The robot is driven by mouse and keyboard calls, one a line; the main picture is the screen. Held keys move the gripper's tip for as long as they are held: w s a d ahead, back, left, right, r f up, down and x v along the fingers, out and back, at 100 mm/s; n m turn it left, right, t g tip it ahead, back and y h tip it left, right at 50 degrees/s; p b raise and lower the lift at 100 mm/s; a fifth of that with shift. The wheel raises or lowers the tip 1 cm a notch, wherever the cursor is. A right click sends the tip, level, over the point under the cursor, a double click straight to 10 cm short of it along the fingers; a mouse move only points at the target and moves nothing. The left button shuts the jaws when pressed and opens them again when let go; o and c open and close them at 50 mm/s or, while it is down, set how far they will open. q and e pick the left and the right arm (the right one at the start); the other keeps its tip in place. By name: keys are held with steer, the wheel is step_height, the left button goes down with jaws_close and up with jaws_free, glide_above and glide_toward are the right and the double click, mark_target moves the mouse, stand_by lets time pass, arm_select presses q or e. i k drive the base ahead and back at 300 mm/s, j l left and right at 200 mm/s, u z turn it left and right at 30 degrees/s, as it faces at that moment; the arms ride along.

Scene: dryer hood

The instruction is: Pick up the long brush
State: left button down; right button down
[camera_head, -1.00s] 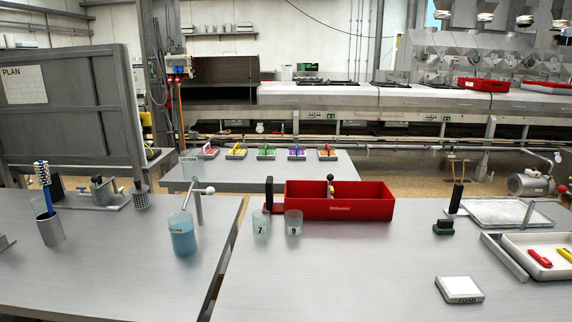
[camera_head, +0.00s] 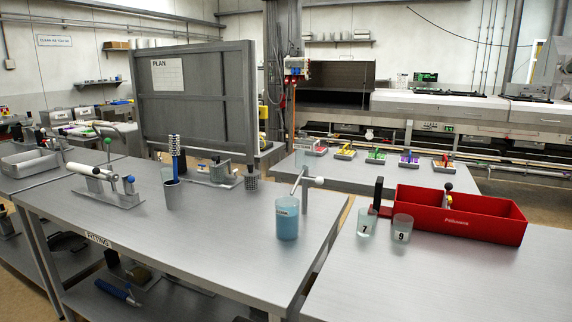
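A long brush with a blue handle and a pale bristled head (camera_head: 173,146) stands upright in a grey metal cup (camera_head: 172,196) on the fitting table. Its bristles point up and its lower end is hidden inside the cup. Neither of my grippers shows in the head view.
On the fitting table (camera_head: 120,222) are a clamp-like fixture (camera_head: 105,185) left of the cup and a beaker of blue liquid (camera_head: 287,220) to its right. A grey board (camera_head: 195,97) stands behind. A red box (camera_head: 460,214) sits on the right table. The table's front middle is clear.

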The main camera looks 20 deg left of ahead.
mark_target(173, 141)
steer(key=u, duration=1.35)
